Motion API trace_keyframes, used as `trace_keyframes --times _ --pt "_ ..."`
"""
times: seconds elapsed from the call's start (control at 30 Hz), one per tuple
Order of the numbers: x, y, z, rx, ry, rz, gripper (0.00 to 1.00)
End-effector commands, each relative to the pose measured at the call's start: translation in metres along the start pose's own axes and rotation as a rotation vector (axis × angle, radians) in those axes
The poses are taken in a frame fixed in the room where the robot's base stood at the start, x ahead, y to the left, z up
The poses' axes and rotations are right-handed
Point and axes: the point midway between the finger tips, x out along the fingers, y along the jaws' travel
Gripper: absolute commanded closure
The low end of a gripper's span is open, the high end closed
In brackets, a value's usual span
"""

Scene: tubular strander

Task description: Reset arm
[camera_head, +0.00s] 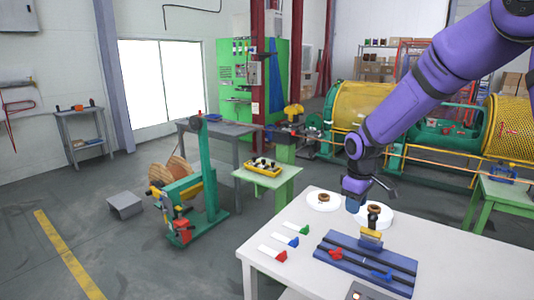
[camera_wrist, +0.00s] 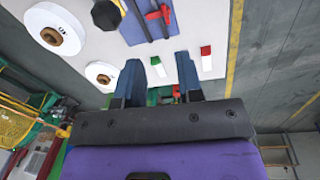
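My gripper (camera_head: 357,198) hangs at the end of my purple arm, above the white table near its far edge. In the wrist view my gripper (camera_wrist: 158,72) shows two blue fingers spread apart with nothing between them. White discs with brown cores lie on the table, one at the left (camera_head: 316,204) and one at the right (camera_head: 386,218). A blue fixture (camera_head: 345,262) with dark rails and red and blue handles lies nearer the front. A yellow block (camera_head: 371,234) stands at it. My gripper seems apart from all of these.
Tags with green (camera_head: 304,229), blue (camera_head: 294,242) and red (camera_head: 281,256) ends lie on the table's left side. A green stand (camera_head: 209,180) with a wooden reel and a small green table (camera_head: 268,182) stand beyond. Yellow-caged machines (camera_head: 361,105) are behind. The table's right side looks clear.

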Motion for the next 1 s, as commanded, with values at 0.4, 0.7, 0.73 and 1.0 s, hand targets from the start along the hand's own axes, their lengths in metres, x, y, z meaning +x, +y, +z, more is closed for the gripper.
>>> trace_keyframes --times 0.4,0.7,0.73,1.0 --pt "-0.119 -0.038 0.076 0.249 0.069 0.103 0.66" --pt "-0.176 -0.079 0.138 0.431 0.149 0.139 0.66" --pt "-0.181 -0.084 0.144 0.451 0.159 0.141 0.66" --pt "-0.210 -0.127 0.200 0.611 0.251 0.142 0.66"
